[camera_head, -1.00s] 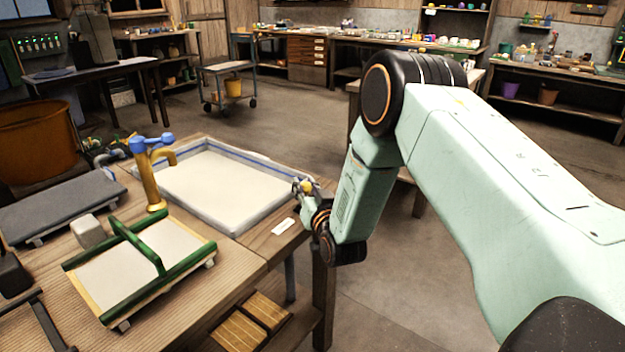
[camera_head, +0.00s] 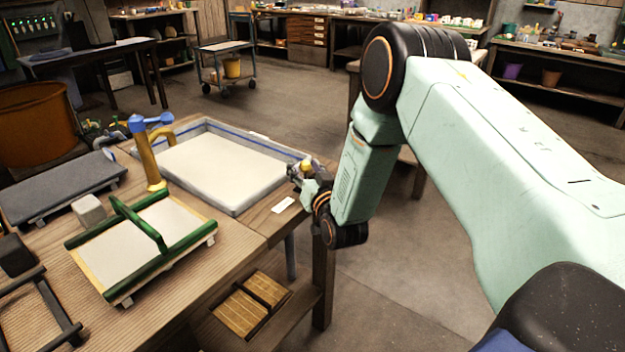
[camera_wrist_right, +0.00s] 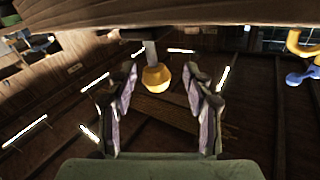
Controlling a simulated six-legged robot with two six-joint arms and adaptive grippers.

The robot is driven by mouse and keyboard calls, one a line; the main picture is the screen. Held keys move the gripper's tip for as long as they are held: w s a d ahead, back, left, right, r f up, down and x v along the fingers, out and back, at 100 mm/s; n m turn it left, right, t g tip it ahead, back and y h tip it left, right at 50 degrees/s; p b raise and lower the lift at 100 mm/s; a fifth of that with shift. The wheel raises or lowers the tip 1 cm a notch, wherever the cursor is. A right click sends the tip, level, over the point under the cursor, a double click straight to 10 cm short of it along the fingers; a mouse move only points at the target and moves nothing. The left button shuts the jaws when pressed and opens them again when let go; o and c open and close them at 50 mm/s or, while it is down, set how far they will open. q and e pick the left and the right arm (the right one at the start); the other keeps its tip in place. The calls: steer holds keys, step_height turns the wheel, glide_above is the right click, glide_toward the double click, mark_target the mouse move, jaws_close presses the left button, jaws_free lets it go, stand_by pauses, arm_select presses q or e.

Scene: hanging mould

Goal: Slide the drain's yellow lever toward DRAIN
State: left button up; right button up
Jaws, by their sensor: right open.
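The lever's yellow knob (camera_wrist_right: 156,77) hangs on a grey stem (camera_wrist_right: 151,52) in the right wrist view. It lies between the two spread fingers of my right gripper (camera_wrist_right: 160,92), with a gap visible on both sides. In the head view the right gripper (camera_head: 301,172) is at the right edge of the white basin (camera_head: 235,211), with a bit of yellow (camera_head: 305,163) at its fingers. The gripper partly hides the lever there. A small white label (camera_head: 283,204) lies on the bench beside it; its writing is too small to read. My left gripper is out of view.
A yellow tap with blue handles (camera_head: 148,152) stands at the basin's left. A green-handled mould (camera_head: 140,240) and a grey block (camera_head: 89,210) lie on the wooden bench (camera_head: 215,265). The floor right of the bench is clear.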

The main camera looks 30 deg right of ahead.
steer(key=s+a, duration=0.2)
steer(key=s, duration=0.9)
steer(key=s+a+f+g+y, duration=0.1)
steer(key=s+a+f+g, duration=0.15)
steer(key=f, duration=0.25)
steer(key=s+a+f+n+g+y, duration=0.1)
steer(key=s+f+g, duration=0.2)
steer(key=s+f, duration=0.15)
steer(key=s+a+f+g+y, duration=0.1)
steer(key=s+a+f+g, duration=0.15)
steer(key=f, duration=0.35)
steer(key=s+a+f+n+g, duration=0.1)
steer(key=s+f+g, duration=0.1)
steer(key=s, duration=0.6)
steer(key=s+a+f+n+g, duration=0.1)
steer(key=s+a+f+g, duration=0.1)
steer(key=s, duration=0.6)
steer(key=s+a+f+n+g, duration=0.1)
steer(key=s+f+g, duration=0.2)
steer(key=s, duration=0.6)
steer(key=g, duration=0.2)
steer(key=shift+a+f+g, duration=0.2)
steer(key=shift+f+g, duration=0.05)
steer(key=shift+g, duration=0.05)
